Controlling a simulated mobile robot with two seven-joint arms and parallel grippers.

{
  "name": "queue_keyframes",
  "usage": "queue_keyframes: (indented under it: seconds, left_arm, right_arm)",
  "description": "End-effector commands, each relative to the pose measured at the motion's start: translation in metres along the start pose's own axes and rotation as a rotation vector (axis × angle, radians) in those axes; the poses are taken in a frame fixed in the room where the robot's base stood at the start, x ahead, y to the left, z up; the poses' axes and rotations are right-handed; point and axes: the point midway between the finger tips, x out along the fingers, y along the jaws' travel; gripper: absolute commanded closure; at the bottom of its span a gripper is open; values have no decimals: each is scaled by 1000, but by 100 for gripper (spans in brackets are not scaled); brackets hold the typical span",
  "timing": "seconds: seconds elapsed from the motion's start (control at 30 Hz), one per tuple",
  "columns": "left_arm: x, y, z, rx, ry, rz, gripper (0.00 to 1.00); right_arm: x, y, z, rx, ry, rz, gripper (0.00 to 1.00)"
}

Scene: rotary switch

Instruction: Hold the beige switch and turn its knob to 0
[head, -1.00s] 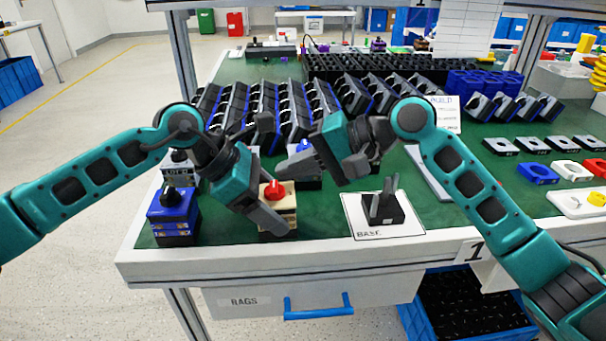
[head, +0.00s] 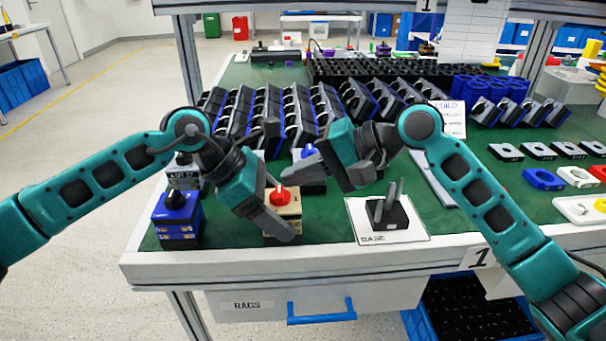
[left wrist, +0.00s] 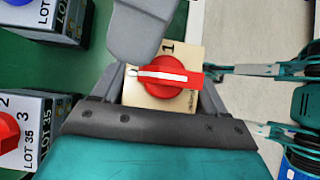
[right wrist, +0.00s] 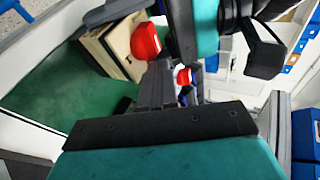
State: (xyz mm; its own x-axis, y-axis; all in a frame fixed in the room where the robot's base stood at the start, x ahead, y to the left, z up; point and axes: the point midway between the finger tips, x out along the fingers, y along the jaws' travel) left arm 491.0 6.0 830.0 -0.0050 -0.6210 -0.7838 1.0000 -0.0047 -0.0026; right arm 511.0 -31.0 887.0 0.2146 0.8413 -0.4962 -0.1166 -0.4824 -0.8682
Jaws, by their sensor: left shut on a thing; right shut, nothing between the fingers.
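The beige switch (head: 282,217) with a red knob (head: 280,195) is at the table's front edge. My left gripper (head: 275,222) is shut on its body, one finger on each side, as the left wrist view (left wrist: 160,95) shows. There the knob (left wrist: 165,77) has its white line lying nearly level, and a "1" is printed above it; the 0 mark is not readable. My right gripper (head: 290,172) is shut and empty, just above and behind the knob. Its grey fingers show close to the knob in the left wrist view (left wrist: 140,35); contact cannot be told.
A blue switch (head: 177,218) with a black knob stands to the left. A grey switch (head: 184,173) and a blue-knobbed switch (head: 310,170) stand behind. A black base part (head: 388,213) with upright prongs sits on a white sheet at right. Racks of dark parts (head: 270,115) fill the back.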

Motion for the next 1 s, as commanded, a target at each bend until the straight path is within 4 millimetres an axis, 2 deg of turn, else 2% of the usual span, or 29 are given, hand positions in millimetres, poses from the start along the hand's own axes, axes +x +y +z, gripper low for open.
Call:
queue_keyframes:
  seconds: [0.03,0.23,0.47,0.63,0.8,1.0]
  left_arm:
    - [4,-2,2,1,-5,-6,59]
    - [3,0,1,-1,-5,1,58]
    - [1,2,1,-2,-5,8,59]
    - [0,2,0,-2,-3,8,59]
    - [0,2,0,-2,-2,7,59]
    - [0,2,0,-1,-2,7,59]
  right_arm:
    - [5,2,9,1,-21,4,100]
    - [4,2,19,-1,-27,3,100]
    - [-7,9,14,2,-19,5,100]
    - [-38,24,-2,4,9,3,100]
    - [-80,20,-13,0,13,0,100]
    - [-117,19,-21,0,14,-1,100]
